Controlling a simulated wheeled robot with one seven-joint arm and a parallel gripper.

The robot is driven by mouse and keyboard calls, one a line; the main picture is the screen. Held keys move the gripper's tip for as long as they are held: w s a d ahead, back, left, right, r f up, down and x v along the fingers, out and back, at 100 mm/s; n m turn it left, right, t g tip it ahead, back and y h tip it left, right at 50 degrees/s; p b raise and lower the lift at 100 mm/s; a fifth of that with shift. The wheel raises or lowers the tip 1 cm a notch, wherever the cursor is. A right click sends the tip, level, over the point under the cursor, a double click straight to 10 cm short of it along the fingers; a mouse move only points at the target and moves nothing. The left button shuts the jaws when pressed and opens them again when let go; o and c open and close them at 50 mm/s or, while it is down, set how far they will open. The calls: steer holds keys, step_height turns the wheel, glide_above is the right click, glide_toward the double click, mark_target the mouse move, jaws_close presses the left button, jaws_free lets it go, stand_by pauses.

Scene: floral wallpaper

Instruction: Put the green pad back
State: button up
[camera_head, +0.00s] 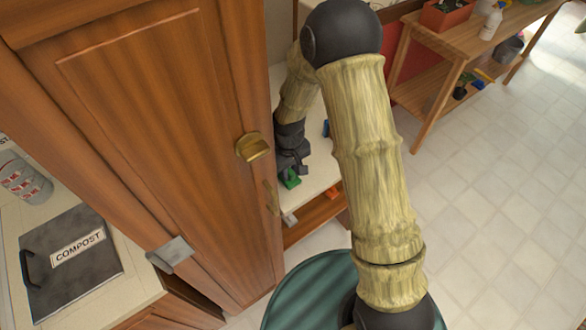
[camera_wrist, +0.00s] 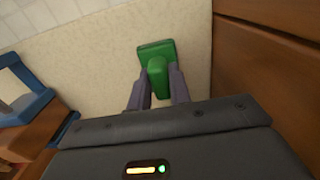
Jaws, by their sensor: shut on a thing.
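The green pad (camera_wrist: 156,50) is a small green piece with a broad flat end and a narrower part. My gripper (camera_wrist: 160,78) is shut on its narrower part in the wrist view. In the head view the green pad (camera_head: 291,179) shows at the tip of my gripper (camera_head: 290,170), over a pale countertop (camera_head: 318,165) beside the wooden cabinet. My arm hides part of the counter. I cannot tell whether the pad touches the counter.
A tall wooden cabinet (camera_head: 150,120) with a brass knob (camera_head: 254,147) stands close left of my arm. A blue object (camera_wrist: 27,107) is at the wrist view's left. A compost box (camera_head: 72,262) sits at lower left. A wooden shelf (camera_head: 440,70) stands at the right; the tiled floor before it is clear.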

steer(key=shift+f, duration=0.2)
steer(key=o, duration=0.9)
step_height(320, 180, up, 12)
steer(key=shift+r+b, duration=0.1)
steer(key=shift+b, duration=0.7)
